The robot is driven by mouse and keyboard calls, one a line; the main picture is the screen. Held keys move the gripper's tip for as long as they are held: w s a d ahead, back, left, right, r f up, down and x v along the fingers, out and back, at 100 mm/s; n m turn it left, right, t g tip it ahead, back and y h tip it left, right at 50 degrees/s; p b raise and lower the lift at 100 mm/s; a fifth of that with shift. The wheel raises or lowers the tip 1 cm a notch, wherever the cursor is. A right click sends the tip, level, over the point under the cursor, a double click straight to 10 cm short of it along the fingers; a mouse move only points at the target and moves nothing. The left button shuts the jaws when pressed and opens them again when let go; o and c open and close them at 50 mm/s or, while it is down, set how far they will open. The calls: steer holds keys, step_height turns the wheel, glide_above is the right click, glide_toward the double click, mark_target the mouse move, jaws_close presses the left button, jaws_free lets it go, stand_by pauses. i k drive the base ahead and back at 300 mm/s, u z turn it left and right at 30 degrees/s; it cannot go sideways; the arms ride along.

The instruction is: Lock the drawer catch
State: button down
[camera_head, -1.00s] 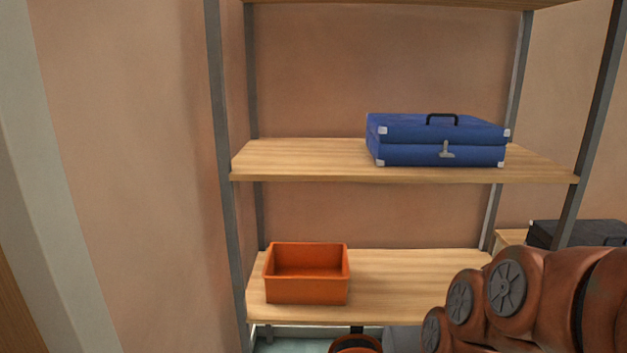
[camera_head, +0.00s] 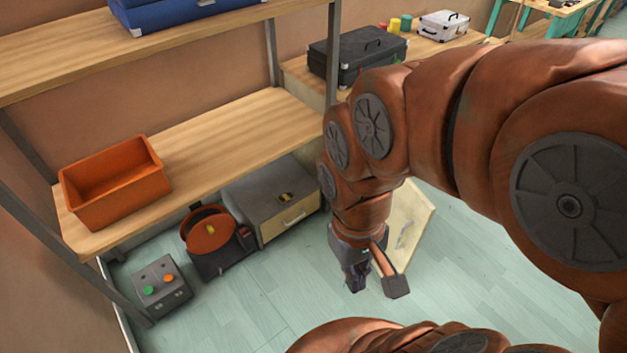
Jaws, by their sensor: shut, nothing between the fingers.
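A grey cabinet (camera_head: 268,186) with a pale wooden drawer front (camera_head: 290,218) stands on the floor below the lower shelf. The drawer front has a small dark handle. A small black and yellow piece (camera_head: 284,198) sits at the cabinet's top front edge; I cannot tell whether it is the catch. My gripper (camera_head: 356,286) hangs pointing down, to the right of the cabinet and apart from it. It is shut and empty. A pale panel with a grey fitting (camera_head: 406,226) is partly hidden behind my arm.
An orange bin (camera_head: 115,184) sits on the lower wooden shelf (camera_head: 235,128). A round orange-lidded item (camera_head: 210,232) and a grey button box (camera_head: 160,284) stand left of the cabinet. A black case (camera_head: 352,56) rests behind. Floor (camera_head: 235,310) in front is clear.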

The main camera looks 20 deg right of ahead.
mark_target(289, 196)
steer(key=z, duration=1.1)
steer(key=i, duration=0.4)
steer(key=u, duration=2.25)
